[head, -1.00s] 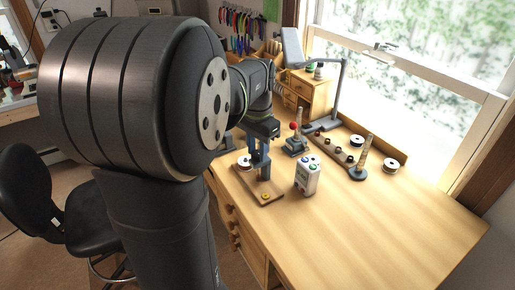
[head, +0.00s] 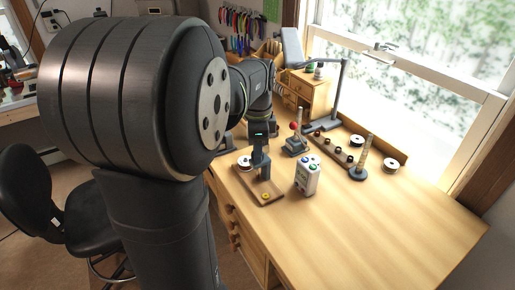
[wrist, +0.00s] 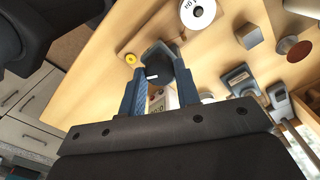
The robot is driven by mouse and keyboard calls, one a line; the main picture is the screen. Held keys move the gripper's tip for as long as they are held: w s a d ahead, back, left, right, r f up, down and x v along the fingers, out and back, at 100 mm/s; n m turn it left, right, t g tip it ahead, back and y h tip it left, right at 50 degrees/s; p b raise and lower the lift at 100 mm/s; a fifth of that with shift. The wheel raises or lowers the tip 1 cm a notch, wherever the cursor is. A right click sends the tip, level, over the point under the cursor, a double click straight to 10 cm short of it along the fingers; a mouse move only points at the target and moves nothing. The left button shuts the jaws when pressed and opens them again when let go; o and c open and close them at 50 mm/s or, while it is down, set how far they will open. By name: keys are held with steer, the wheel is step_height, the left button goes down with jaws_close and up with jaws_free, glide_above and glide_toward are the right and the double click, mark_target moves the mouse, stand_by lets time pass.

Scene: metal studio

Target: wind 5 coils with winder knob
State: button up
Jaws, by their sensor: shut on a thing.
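My gripper (head: 262,172) points down over the winder's wooden base (head: 270,202) on the bench. In the wrist view my gripper's two blue fingers (wrist: 158,82) are closed around a dark winder knob (wrist: 163,62) with a small white mark. A yellow round piece (head: 265,196) sits at the front of the base and also shows in the wrist view (wrist: 131,58). A white spool (head: 244,163) is at the base's left back.
A red-tipped stand (head: 295,143) is behind the box. A tray of small parts (head: 335,148), a wound cone on a stand (head: 363,160) and a white spool (head: 391,165) lie further right. The bench's front right is clear.

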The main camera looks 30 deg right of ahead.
steer(key=shift+r, duration=0.1)
stand_by(0.5)
steer(key=o, duration=1)
step_height(320, 180, up, 17)
steer(key=shift+r, duration=0.15)
